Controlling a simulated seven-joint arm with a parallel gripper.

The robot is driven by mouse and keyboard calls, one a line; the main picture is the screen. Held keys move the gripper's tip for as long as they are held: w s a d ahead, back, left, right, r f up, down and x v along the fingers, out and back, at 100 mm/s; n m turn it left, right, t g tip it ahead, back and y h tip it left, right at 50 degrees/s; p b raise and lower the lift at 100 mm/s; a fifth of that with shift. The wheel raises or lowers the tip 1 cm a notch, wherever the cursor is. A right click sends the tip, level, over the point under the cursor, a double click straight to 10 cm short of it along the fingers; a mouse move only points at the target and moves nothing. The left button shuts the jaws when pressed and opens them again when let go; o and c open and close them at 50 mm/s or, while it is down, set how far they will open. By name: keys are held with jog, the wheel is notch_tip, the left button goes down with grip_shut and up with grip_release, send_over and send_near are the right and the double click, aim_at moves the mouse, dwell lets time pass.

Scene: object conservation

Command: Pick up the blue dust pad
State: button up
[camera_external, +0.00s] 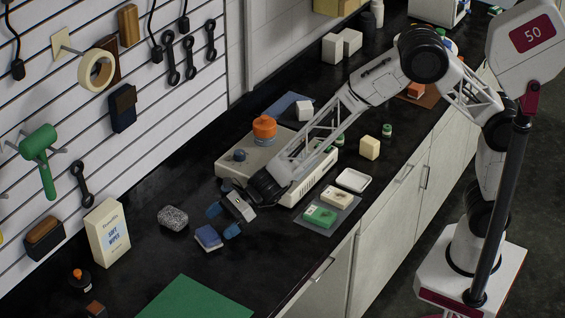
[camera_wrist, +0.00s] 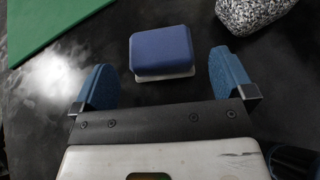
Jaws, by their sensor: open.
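The blue dust pad (camera_external: 208,237) is a small rounded block with a pale base, lying on the black counter. In the wrist view the pad (camera_wrist: 161,51) is at the upper middle, just beyond my fingertips and roughly between their lines. My gripper (camera_external: 223,221) is open, with two blue fingers, and holds nothing. In the wrist view my gripper (camera_wrist: 163,80) shows its fingers spread on either side, wider apart than the pad. I see no contact between the fingers and the pad.
A grey speckled stone-like block (camera_external: 173,217) lies close by the pad. A green mat (camera_external: 195,298) lies at the counter's front. A white box of wipes (camera_external: 108,232) stands by the wall. A grey tray (camera_external: 330,211) holds green and cream blocks. Bare counter surrounds the pad.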

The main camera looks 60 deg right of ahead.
aim_at(211, 232)
jog(key=shift+a+f, duration=0.1)
jog(key=shift+a, duration=0.05)
jog(key=shift+x, duration=2.55)
jog(key=shift+f, duration=0.15)
jog(key=shift+c, duration=0.2)
jog(key=c, duration=0.7)
